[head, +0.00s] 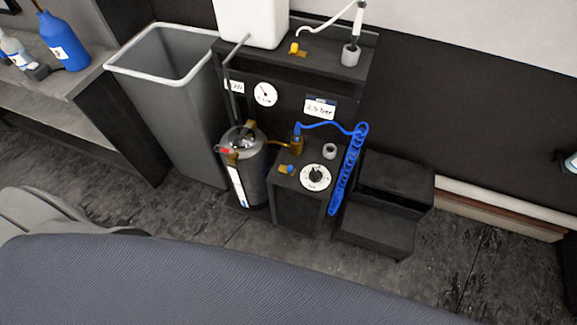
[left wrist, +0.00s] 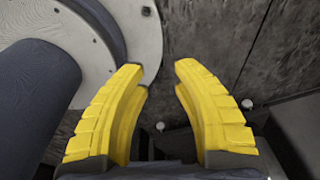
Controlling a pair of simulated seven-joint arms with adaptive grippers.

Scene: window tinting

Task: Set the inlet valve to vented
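A dark stand holds a pressure setup in the head view. A small valve with a blue handle (head: 287,169) sits on the low dark box (head: 300,205), left of a round white dial with a black knob (head: 317,177). A brass fitting (head: 296,145) stands behind it, with a blue hose (head: 346,165) attached. Another valve with a yellow handle (head: 295,48) is on the upper shelf. I cannot tell which is the inlet valve or read its setting. My left gripper (left wrist: 158,68) is open and empty over the floor in its wrist view. Neither gripper shows in the head view.
A metal canister (head: 247,175) stands left of the box, a grey bin (head: 172,95) further left. A pressure gauge (head: 265,94) and a label card (head: 320,107) are on the stand. Black steps (head: 385,205) stand right. A dark padded surface (head: 200,285) fills the foreground.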

